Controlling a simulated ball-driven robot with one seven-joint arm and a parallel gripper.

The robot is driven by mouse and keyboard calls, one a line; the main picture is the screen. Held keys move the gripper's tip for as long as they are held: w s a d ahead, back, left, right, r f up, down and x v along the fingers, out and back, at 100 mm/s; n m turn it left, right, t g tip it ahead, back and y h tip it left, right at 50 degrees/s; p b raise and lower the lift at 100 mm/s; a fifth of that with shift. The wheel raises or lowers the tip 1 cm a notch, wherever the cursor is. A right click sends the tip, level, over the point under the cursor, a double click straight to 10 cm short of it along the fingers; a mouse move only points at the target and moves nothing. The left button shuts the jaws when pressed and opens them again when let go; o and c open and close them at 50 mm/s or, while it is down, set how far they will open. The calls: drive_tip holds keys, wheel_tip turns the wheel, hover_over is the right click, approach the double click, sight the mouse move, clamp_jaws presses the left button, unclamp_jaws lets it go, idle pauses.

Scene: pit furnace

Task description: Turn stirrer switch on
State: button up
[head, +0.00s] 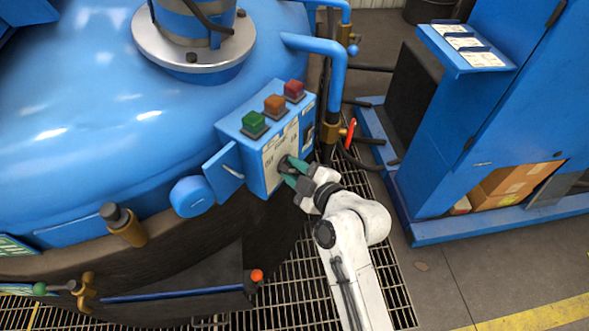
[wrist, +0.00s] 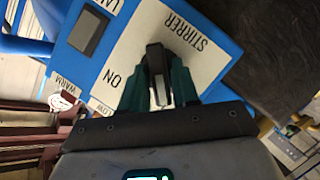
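The stirrer switch is a dark knob (wrist: 156,58) on a white plate lettered STIRRER and ON. In the head view it is on the front face of the blue control box (head: 256,180), partly hidden by my gripper. My gripper (head: 294,172) has dark green fingers and reaches this face from the lower right. In the wrist view its fingers (wrist: 160,80) stand on both sides of the knob and appear to touch it. The knob's pointing direction is hard to read behind the fingers.
Green (head: 254,123), orange (head: 274,104) and red (head: 294,90) buttons sit on top of the box. A dark rocker switch (wrist: 88,32) is beside the plate. The blue furnace lid (head: 90,110) is left; a blue cabinet (head: 500,110) stands right. Pipes pass close behind the box.

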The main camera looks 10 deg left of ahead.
clamp_jaws()
drive_tip(key=m+g+y, duration=0.1)
drive_tip(key=m+g, duration=0.1)
drive_tip(key=m, duration=0.2)
drive_tip(key=m+g+y, duration=0.1)
drive_tip(key=m+g, duration=0.1)
drive_tip(key=m, duration=0.2)
drive_tip(key=w+m+g+y, duration=0.1)
drive_tip(key=m+g, duration=0.2)
drive_tip(key=m, duration=0.1)
drive_tip(key=shift+w+d+y, duration=0.1)
drive_tip(key=shift+d+y, duration=0.25)
drive_tip(key=shift+y, duration=0.05)
idle(0.7)
drive_tip(key=shift+m, duration=0.3)
drive_tip(key=shift+o, duration=1.7)
unclamp_jaws()
